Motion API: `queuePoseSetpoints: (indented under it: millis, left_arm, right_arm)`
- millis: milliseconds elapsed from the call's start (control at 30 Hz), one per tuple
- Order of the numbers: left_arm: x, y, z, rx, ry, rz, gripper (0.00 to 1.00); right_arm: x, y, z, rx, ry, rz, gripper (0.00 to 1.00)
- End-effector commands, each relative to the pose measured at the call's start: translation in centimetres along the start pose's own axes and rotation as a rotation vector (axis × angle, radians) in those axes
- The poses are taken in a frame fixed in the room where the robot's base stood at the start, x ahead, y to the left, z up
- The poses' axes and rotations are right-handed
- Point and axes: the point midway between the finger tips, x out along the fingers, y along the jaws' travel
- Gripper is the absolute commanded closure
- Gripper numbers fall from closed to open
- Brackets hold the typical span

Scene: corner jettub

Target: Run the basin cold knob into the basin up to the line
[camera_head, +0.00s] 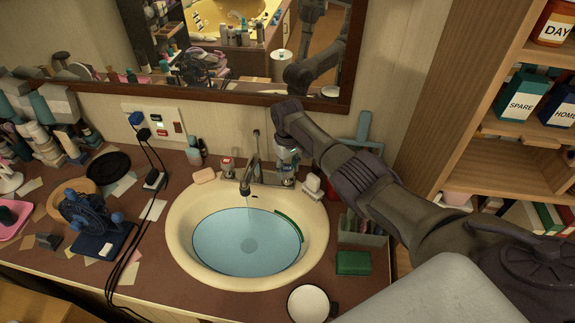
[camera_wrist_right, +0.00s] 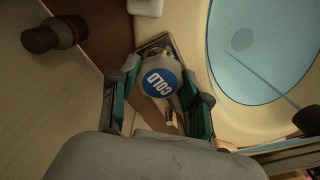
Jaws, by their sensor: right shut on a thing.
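The cream basin (camera_head: 178,238) holds pale blue water (camera_head: 235,255). A thin stream falls from the faucet (camera_head: 247,180) into it; it also shows in the wrist view (camera_wrist_right: 268,94). A green curved line (camera_head: 289,226) is on the basin's right inner wall, close to the water's edge; whether the water touches it I cannot tell. My right gripper (camera_head: 287,160) is at the cold knob, right of the faucet. In the wrist view the cold knob (camera_wrist_right: 161,80), with a blue COLD cap, sits between the fingers of my right gripper (camera_wrist_right: 158,98), shut on it. My left gripper is not in view.
The other knob (camera_head: 228,165), marked red, stands left of the faucet beside soap (camera_head: 204,176). A fan (camera_head: 90,213) and cords clutter the left counter. A mirror and shelf stand behind.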

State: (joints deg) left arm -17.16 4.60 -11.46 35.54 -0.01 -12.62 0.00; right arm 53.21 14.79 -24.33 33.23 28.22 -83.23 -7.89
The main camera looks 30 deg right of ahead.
Motion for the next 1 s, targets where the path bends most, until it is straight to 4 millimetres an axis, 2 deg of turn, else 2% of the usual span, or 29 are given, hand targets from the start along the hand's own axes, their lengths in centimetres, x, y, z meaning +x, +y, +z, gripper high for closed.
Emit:
queuePoseSetpoints:
  millis: [400,967,1000]
  left_arm:
    - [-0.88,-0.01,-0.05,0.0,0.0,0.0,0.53]
    - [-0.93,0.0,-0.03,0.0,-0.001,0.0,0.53]
    - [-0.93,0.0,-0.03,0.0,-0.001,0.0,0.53]
  right_arm:
    - [-0.13,0.0,-0.09,0.188,0.002,0.0,0.88]
    - [-0.14,0.04,-0.13,0.217,0.004,0.0,0.88]
    - [-0.14,0.04,-0.13,0.216,0.004,0.0,0.46]
